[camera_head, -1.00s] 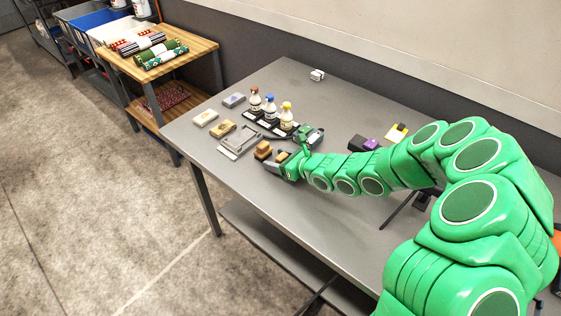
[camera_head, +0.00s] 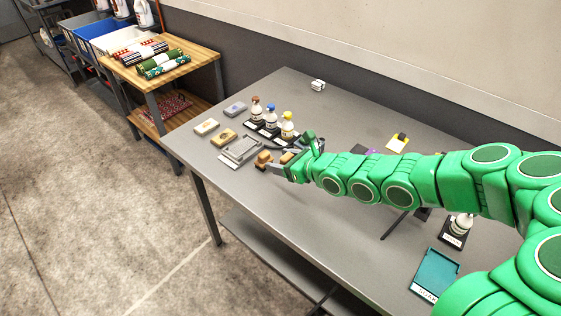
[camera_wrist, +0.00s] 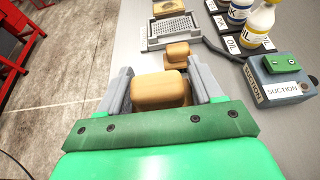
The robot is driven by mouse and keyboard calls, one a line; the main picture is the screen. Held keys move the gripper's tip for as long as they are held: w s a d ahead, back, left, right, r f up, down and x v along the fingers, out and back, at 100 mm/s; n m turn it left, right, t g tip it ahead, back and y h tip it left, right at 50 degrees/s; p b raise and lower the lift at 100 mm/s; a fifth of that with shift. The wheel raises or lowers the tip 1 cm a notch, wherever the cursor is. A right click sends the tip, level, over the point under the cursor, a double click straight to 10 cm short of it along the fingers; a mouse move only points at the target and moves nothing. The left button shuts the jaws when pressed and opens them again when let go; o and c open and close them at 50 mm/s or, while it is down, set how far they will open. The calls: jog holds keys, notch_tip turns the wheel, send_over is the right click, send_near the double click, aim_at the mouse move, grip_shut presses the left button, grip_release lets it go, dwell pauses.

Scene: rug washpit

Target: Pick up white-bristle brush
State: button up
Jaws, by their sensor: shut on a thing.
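My gripper (camera_head: 283,164) is low over the left part of the grey table. In the wrist view its two grey fingers (camera_wrist: 163,92) are shut on a tan wooden-backed brush (camera_wrist: 158,91), one finger at each side. The bristles of this brush are hidden, so I cannot see their colour. A second tan wooden piece (camera_wrist: 177,53) lies just beyond it, apart from the fingers. It also shows in the head view (camera_head: 263,158). I cannot tell whether the held brush touches the table.
A grey tray with a grate (camera_wrist: 173,28) lies beyond. A box labelled SUCTION (camera_wrist: 282,80) stands close to the right of my gripper. Several bottles (camera_head: 271,117) stand behind, and a teal tray (camera_head: 433,275) lies at the front right. The table's front edge is near.

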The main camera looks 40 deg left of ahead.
jog(key=shift+s+d+r, duration=0.15)
jog(key=shift+d+r, duration=0.05)
jog(key=shift+r, duration=0.3)
jog(key=s+d+r, duration=0.3)
jog(key=s+d, duration=0.2)
jog(key=d, duration=0.2)
jog(key=shift+s+r, duration=0.25)
jog(key=shift+r, duration=0.05)
